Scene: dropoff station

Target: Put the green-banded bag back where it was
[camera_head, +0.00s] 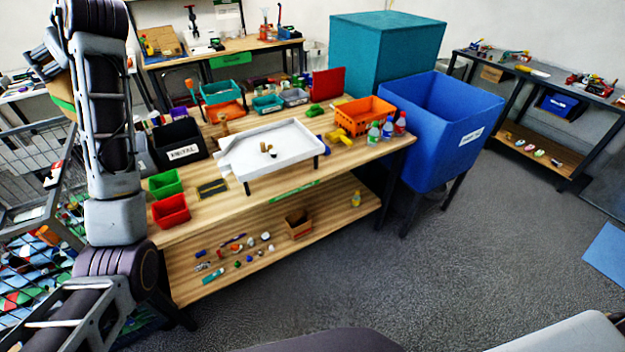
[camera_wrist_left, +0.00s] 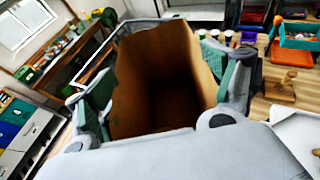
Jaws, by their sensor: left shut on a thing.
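The green-banded bag is a brown, open-topped bag (camera_head: 60,88) at the upper left of the head view, partly hidden behind my left arm. A strip of its green band shows low on its side. In the left wrist view I look down into the open, empty-looking bag (camera_wrist_left: 160,75). My left gripper (camera_wrist_left: 163,108) is shut on it, with a finger on each side. In the head view the bag is raised beside the wire cart, left of the wooden table. My right gripper is not in view.
The wooden table (camera_head: 235,198) holds a white tray (camera_head: 270,146), a black labelled bin (camera_head: 178,143), small green and red bins, and bottles. A wire cart (camera_head: 45,185) stands at left. A blue bin (camera_head: 440,125) stands at right. Open floor lies in front.

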